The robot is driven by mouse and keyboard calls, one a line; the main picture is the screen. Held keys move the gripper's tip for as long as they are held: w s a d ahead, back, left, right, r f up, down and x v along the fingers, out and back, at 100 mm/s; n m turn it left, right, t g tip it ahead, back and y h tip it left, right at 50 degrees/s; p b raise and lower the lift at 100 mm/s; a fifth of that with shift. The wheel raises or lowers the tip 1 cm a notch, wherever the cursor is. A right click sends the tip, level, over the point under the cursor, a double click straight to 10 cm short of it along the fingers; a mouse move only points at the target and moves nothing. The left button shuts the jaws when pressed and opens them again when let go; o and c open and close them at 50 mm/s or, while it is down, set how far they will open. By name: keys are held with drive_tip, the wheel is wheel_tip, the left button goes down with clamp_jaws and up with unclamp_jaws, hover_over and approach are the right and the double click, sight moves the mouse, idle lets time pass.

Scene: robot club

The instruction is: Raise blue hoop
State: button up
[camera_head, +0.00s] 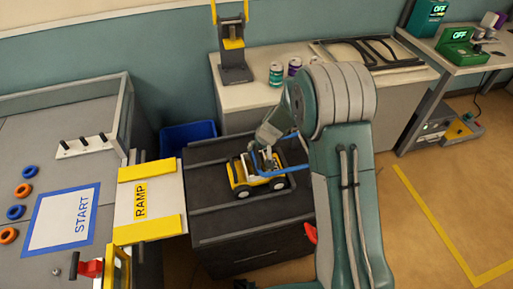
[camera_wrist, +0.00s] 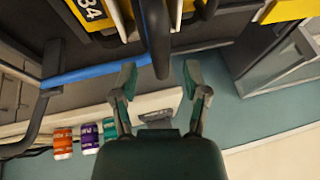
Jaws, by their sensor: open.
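My gripper (camera_head: 266,158) is above the cart, close to the hoop, and partly hides both. In the wrist view the gripper (camera_wrist: 160,80) is open. A blue bar of the hoop (camera_wrist: 90,74) runs left of the fingers, towards the left fingertip. A dark bar (camera_wrist: 156,35) comes down to between the fingertips. I cannot tell whether a finger touches either bar. The yellow cart body with a number (camera_wrist: 92,10) shows at the top.
A ramp (camera_head: 150,202) with yellow edges joins the bench (camera_head: 228,221) on the left. Blue and orange rings (camera_head: 15,212) lie on the grey table. Cans (camera_head: 276,74) and a yellow-black press (camera_head: 233,50) stand on the counter behind. A blue bin (camera_head: 187,137) sits behind the bench.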

drive_tip(key=shift+x, duration=0.85)
clamp_jaws()
drive_tip(key=shift+r, duration=0.1)
